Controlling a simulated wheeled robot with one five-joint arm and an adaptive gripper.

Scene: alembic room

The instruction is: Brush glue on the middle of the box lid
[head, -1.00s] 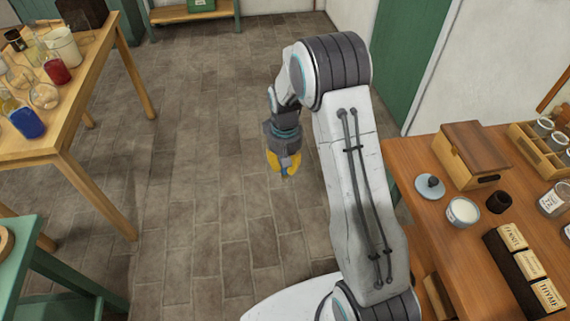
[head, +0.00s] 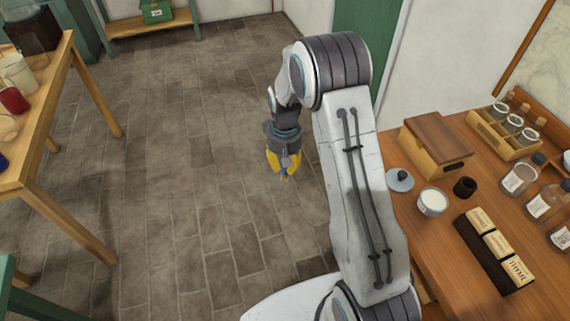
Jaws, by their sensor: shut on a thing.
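My gripper (head: 284,172), with yellow fingers, hangs low over the stone floor, left of the wooden workbench (head: 425,255) and well apart from it. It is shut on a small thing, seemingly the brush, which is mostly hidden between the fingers. The wooden box (head: 445,165) stands on the bench to the right, with its dark brown lid (head: 437,135) on top. In front of it is a white open pot (head: 432,201), which seems to hold pale glue. A grey-blue round cover with a knob (head: 400,181) lies beside the pot.
A small dark jar (head: 465,187), a rack of labelled blocks (head: 490,245), several bottles (head: 520,177) and a wooden jar rack (head: 508,130) share the bench. A light wooden table (head: 42,155) with glassware stands left. The floor between is clear.

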